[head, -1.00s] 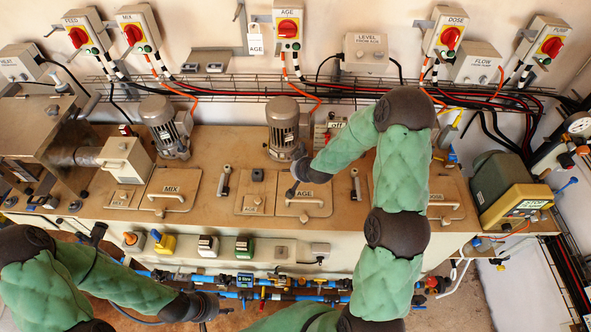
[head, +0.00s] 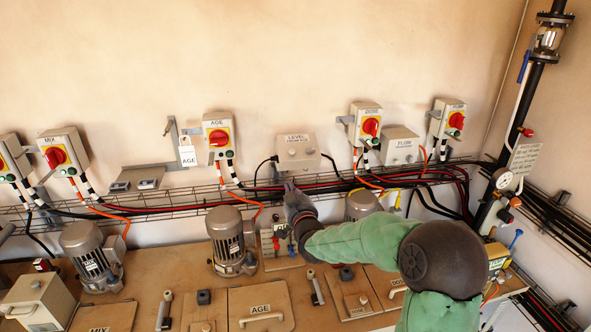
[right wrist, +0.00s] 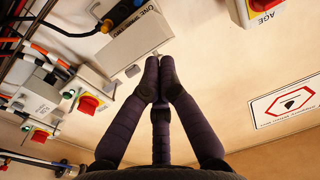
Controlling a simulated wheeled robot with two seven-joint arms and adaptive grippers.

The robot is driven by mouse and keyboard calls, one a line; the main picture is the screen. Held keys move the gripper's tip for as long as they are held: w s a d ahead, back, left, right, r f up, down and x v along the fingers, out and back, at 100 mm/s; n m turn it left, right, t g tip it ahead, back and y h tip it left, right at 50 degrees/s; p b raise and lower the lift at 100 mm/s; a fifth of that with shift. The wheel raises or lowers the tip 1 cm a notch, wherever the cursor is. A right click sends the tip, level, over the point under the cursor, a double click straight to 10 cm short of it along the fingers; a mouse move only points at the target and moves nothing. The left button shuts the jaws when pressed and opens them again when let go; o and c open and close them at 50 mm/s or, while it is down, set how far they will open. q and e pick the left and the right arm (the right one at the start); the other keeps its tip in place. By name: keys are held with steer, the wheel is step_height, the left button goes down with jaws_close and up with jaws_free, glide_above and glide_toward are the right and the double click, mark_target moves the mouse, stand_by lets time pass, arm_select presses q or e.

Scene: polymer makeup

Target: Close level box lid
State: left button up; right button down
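The level box (head: 298,150) is a pale grey box on the wall, marked LEVEL, with cables at its lower sides. I cannot tell in the head view whether its lid is fully shut. In the right wrist view the grey box (right wrist: 140,38) is just beyond the fingertips, with a cable plug at its edge. My right gripper (head: 290,188) is just below the level box, pointing up at the wall. In the right wrist view its dark fingers (right wrist: 159,62) meet at the tips, shut with nothing visible between them. My left gripper is out of view.
A wire cable tray (head: 190,200) with red and black cables runs along the wall around my right gripper's height. The AGE switch box (head: 218,135) is left of the level box and the FLOW box (head: 400,146) right. Motors (head: 230,240) stand below.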

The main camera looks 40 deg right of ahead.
mark_target(294, 154)
steer(key=s+d+r+t+h+b, duration=0.1)
steer(key=s+d+r+t+h, duration=0.1)
steer(key=s+r, duration=0.3)
steer(key=shift+g, duration=0.3)
steer(key=x, duration=0.4)
steer(key=f+x, duration=0.1)
steer(key=x, duration=0.3)
steer(key=p+x, duration=0.1)
steer(key=x, duration=0.3)
steer(key=shift+w+a+f, duration=0.15)
steer(key=shift+w+f, duration=0.15)
steer(key=shift+w, duration=0.1)
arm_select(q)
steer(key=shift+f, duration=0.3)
arm_select(e)
steer(key=shift+w+f, duration=0.15)
steer(key=shift+f, duration=0.3)
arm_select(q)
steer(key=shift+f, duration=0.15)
